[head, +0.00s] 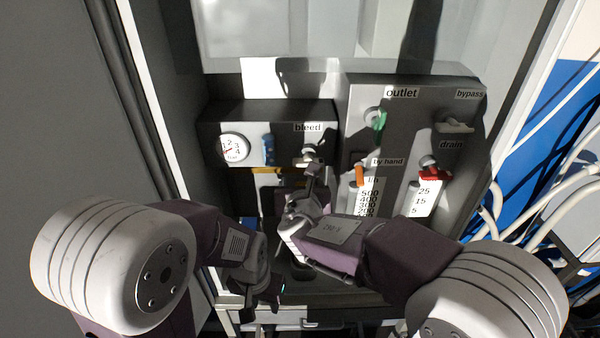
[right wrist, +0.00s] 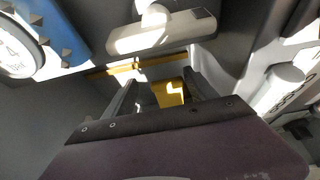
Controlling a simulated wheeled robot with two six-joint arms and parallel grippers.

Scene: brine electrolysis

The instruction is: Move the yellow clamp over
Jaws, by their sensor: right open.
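A yellow block, likely the yellow clamp (right wrist: 170,94), shows in the right wrist view between the two fingers of my right gripper (right wrist: 161,80). I cannot tell whether the fingers touch it. In the head view my right gripper (head: 308,184) is open below the bleed label and hides most of the clamp area. A thin yellow strip (head: 276,170) runs below the dark bleed box; it also shows in the right wrist view (right wrist: 120,68). My left gripper (head: 268,290) is low at the front of the cabinet, away from the clamp; its jaws are unclear.
The bleed box carries a round gauge (head: 233,148), a blue handle (head: 268,150) and a pale bleed handle (head: 309,156). To the right are a green outlet handle (head: 379,120), an orange lever (head: 360,174) and a red drain handle (head: 430,173). White hoses (head: 560,185) hang outside right.

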